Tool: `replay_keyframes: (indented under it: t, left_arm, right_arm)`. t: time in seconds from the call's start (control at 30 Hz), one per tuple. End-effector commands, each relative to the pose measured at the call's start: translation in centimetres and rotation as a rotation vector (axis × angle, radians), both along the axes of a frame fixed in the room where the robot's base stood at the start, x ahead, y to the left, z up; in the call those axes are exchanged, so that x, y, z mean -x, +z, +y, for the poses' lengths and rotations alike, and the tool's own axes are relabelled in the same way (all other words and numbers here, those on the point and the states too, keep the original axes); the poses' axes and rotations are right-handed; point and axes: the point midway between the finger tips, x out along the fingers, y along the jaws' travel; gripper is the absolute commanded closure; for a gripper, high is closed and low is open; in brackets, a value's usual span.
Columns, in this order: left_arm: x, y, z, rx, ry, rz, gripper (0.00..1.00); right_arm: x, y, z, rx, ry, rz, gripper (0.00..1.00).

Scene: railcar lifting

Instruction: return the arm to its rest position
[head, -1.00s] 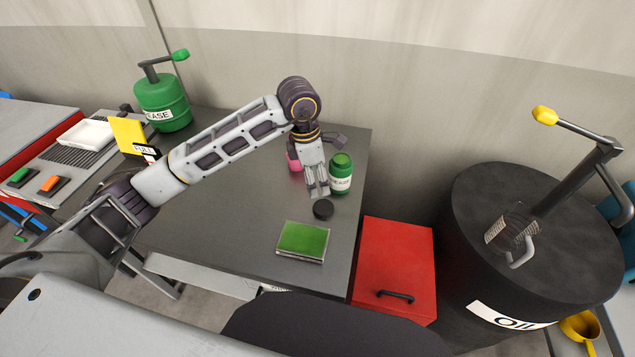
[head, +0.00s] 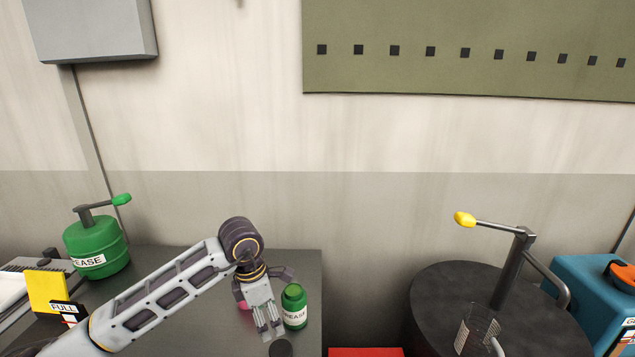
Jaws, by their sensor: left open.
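My left arm comes in from the lower left in the head view and reaches over the dark grey table. My left gripper (head: 270,331) is open, its fingers pointing down just left of a small green grease bottle (head: 294,306). I cannot tell whether the fingers touch the bottle. A round black cap (head: 281,348) lies just below the fingertips at the picture's lower edge. A pink thing (head: 244,305) shows partly behind the gripper. My right gripper is not in view.
A green grease pump (head: 97,247) stands at the table's (head: 290,262) back left, near a yellow FULL sign (head: 47,291). A black drum (head: 440,295) with a yellow-handled pump (head: 512,265) stands at right, beside a blue container (head: 585,290). A red box top (head: 365,352) shows below.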

Motion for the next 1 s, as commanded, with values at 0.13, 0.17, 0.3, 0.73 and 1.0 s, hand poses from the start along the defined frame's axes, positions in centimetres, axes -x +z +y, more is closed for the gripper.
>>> replay_keyframes:
  t: [0.13, 0.17, 0.3, 0.73, 1.0]
  left_arm:
    - [0.0, 1.6, 0.0, 0.0, 0.0, 0.0, 0.29]
    - [0.0, 1.9, 0.0, 0.0, 0.0, 0.0, 0.29]
    - [0.0, 3.3, 0.0, 0.0, 0.0, 0.0, 0.29]
    - [0.0, 7.2, 0.0, 0.0, 0.0, 0.0, 0.29]
    - [0.0, 8.3, 0.0, 0.0, 0.0, 0.0, 0.29]
  right_arm:
    - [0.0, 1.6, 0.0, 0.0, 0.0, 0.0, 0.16]
    - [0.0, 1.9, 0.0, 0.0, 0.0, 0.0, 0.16]
    - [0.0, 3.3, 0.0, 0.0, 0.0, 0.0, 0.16]
    - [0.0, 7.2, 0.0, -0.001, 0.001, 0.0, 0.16]
    - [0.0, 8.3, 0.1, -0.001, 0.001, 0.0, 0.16]
